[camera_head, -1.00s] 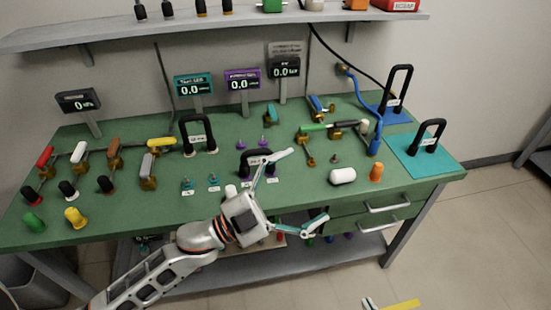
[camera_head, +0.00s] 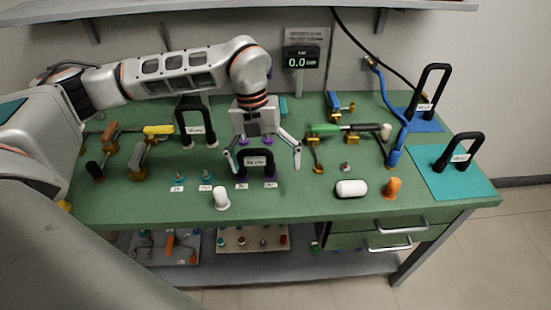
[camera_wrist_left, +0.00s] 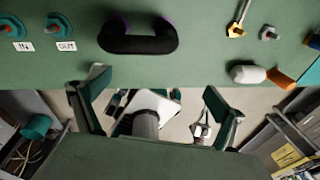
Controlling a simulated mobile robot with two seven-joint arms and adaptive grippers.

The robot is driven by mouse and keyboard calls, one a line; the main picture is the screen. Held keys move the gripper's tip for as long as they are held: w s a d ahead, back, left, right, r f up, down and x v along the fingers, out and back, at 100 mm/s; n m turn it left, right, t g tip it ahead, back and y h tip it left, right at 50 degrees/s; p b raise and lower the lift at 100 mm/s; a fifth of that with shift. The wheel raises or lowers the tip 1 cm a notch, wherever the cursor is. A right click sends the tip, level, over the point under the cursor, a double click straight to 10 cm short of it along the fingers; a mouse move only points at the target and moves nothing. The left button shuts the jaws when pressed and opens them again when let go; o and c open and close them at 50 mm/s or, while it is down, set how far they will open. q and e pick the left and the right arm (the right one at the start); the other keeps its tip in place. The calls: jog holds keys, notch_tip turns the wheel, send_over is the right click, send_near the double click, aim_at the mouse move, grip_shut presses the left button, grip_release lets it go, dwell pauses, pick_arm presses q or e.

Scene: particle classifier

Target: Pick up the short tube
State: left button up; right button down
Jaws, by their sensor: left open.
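Several black U-shaped tubes with white labels stand on the green bench. The low one near the middle front, seemingly the short tube (camera_head: 255,161), stands upright. It also shows from above in the left wrist view (camera_wrist_left: 138,42), with purple at its two ends. My left gripper (camera_head: 265,168) is open, pointing down, with one finger on each side of this tube in the head view. In the left wrist view my left gripper (camera_wrist_left: 155,85) has its fingers spread and empty, and the tube lies ahead of them. I cannot tell the exact height gap. My right gripper is not visible.
A taller black tube (camera_head: 195,120) stands behind left. Two more stand on blue and teal mats (camera_head: 450,183) at the right. A white cap (camera_head: 221,198), a white cylinder (camera_head: 351,189) and an orange cap (camera_head: 393,188) sit near the front edge. A display (camera_head: 301,58) stands behind.

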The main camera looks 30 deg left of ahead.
aim_at(254, 149)
pick_arm(q)
jog(key=w+a, duration=0.1)
jog(key=w+a+r+n+y, duration=0.1)
jog(key=a, duration=0.1)
jog(key=w+a+r+y, duration=0.1)
jog(key=a, duration=0.1)
jog(key=shift+w+n+t, duration=0.2)
jog(key=shift+n+t, duration=0.1)
jog(key=shift+t, duration=0.1)
jog(key=shift+a, duration=0.15)
notch_tip(254, 149, down, 8)
jog(key=shift+s+r+b, duration=0.1)
jog(key=shift+r+b, duration=0.15)
jog(key=shift+b, duration=0.1)
jog(key=shift+c, duration=0.3)
jog(key=c, duration=1.2)
